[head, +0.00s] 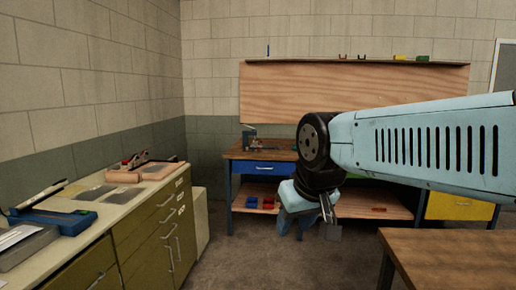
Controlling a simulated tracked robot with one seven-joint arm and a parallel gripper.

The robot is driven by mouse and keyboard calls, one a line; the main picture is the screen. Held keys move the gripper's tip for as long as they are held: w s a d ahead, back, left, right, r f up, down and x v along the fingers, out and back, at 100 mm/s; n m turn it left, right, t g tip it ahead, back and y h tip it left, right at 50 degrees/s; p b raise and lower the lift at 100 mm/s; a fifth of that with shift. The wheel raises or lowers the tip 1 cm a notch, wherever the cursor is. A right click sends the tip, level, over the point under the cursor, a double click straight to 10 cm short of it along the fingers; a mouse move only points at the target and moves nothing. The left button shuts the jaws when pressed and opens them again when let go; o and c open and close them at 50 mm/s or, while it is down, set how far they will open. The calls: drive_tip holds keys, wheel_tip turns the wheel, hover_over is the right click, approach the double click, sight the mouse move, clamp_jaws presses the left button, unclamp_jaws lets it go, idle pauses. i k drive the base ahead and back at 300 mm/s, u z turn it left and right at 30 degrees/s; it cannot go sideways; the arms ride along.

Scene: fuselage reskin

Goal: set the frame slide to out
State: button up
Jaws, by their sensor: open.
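I cannot make out the frame slide for certain in the head view. My arm reaches in from the right, light blue with a black joint. My gripper (329,216) hangs below that joint, small and partly hidden, in front of the back workbench. It is open, and I see nothing held in it. No contact between it and any object shows.
A green cabinet bench (150,224) runs along the left, bearing a blue tool (52,216), flat plates and a reddish device (136,160). A wooden workbench (262,154) stands at the back. A wooden table (455,250) is at lower right. Floor between is clear.

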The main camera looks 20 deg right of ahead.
sight(256, 146)
drive_tip(key=i, duration=1.2)
drive_tip(key=z, duration=0.3)
drive_tip(key=i, duration=1.15)
drive_tip(key=z, duration=0.45)
drive_tip(key=i, duration=0.95)
drive_tip(key=z, duration=0.15)
